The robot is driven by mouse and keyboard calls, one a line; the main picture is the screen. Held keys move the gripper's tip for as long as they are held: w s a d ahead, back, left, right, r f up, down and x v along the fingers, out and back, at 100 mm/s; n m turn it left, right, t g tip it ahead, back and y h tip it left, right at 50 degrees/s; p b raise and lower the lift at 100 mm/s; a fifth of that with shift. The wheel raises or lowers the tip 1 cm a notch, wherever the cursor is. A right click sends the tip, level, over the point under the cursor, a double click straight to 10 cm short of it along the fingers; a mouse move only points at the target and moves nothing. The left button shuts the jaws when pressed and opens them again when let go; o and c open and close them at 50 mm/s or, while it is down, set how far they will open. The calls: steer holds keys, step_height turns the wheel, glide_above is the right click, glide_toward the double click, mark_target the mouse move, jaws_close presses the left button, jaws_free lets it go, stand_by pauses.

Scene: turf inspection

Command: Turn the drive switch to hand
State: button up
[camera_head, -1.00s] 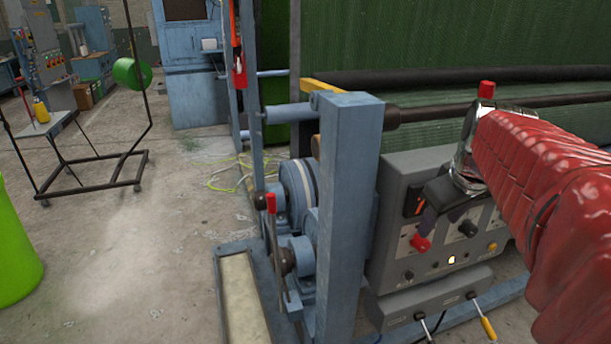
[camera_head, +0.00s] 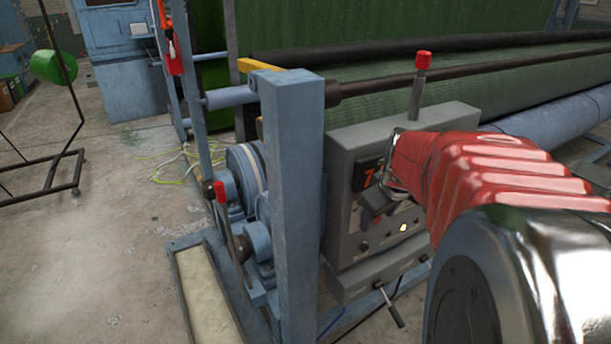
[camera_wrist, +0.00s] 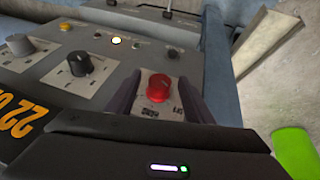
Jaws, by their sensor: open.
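A grey control box (camera_head: 345,165) stands beside a blue post, with my gripper (camera_head: 374,208) in front of its panel. In the wrist view my gripper (camera_wrist: 160,80) is open, with one dark finger on each side of a red knob (camera_wrist: 159,88). I cannot tell whether the fingers touch it. A black knob (camera_wrist: 79,64) and a grey knob (camera_wrist: 20,45) sit further left on white plates with marks. The labels are too small to read, so I cannot tell which knob is the drive switch. The red knob is hidden in the head view.
A lit lamp (camera_head: 403,228) shows on the panel. A blue post (camera_head: 290,200) stands close left of the box. A red-topped lever (camera_head: 423,62) rises behind the box. Another red-handled lever (camera_head: 222,192) is left of the post. Small toggle levers (camera_head: 388,305) project below the panel.

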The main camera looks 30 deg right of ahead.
steer(key=shift+w, duration=0.2)
steer(key=c, duration=1)
steer(key=shift+a, duration=0.1)
steer(key=shift+c, duration=0.3)
steer(key=shift+y, duration=0.4)
steer(key=y, duration=0.3)
steer(key=d+m+y, duration=0.1)
steer(key=y, duration=0.2)
steer(key=d+m+y, duration=0.1)
steer(key=y, duration=0.3)
steer(key=shift+w+f, duration=0.1)
steer(key=shift+f, duration=0.2)
